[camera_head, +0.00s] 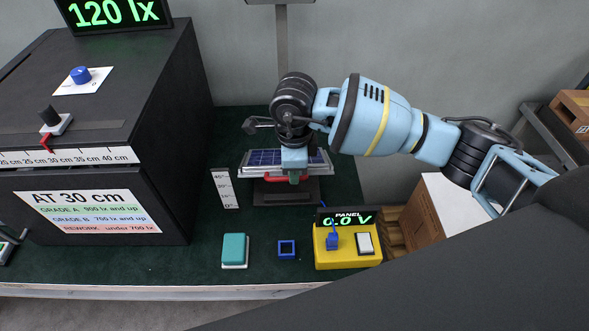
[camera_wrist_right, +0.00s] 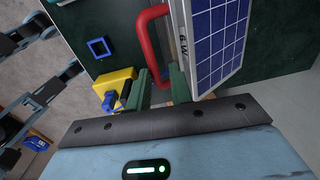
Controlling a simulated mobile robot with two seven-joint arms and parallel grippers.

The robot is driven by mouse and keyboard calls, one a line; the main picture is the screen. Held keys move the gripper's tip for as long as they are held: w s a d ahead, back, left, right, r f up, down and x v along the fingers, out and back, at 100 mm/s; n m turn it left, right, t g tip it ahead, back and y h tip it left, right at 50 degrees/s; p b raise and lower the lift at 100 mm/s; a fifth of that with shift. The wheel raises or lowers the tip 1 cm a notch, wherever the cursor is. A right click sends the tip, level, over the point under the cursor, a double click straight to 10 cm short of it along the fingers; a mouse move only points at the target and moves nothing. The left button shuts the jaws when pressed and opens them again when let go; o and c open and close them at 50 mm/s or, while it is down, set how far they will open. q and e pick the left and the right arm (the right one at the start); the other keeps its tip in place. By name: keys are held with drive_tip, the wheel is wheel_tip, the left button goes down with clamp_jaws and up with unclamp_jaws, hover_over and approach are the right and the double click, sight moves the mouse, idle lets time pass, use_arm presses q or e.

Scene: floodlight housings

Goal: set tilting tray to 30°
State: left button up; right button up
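The tilting tray (camera_head: 257,170) holds a blue solar panel (camera_head: 262,157) and sits on a dark base at the back of the green mat. A red handle (camera_head: 262,179) runs along its front; it also shows in the right wrist view (camera_wrist_right: 146,30). My right gripper (camera_head: 294,178) points down at the handle. Its green fingers (camera_wrist_right: 163,82) lie on both sides of the handle, with little gap. An angle scale (camera_head: 224,188) stands left of the tray, marked up to 45°. The gripper hides part of the tray, and I see no clear pointer reading.
A yellow panel meter (camera_head: 347,259) reads 0.0 V. A blue square frame (camera_head: 287,249) and a teal block (camera_head: 235,250) lie in front. A large black box (camera_head: 165,130) stands left, a cardboard box (camera_head: 424,215) right.

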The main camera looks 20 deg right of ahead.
drive_tip(key=o, duration=0.3)
drive_tip(key=shift+w+d+f, duration=0.15)
drive_tip(key=shift+w+f, duration=0.1)
drive_tip(key=shift+w, duration=0.25)
drive_tip(key=shift+o, duration=0.2)
drive_tip(key=shift+s, duration=0.1)
drive_tip(key=shift+s+r, duration=0.1)
drive_tip(key=shift+r, duration=0.1)
wheel_tip(320, 180, up, 8)
drive_tip(key=shift+s+f, duration=0.2)
drive_tip(key=shift+f, duration=0.1)
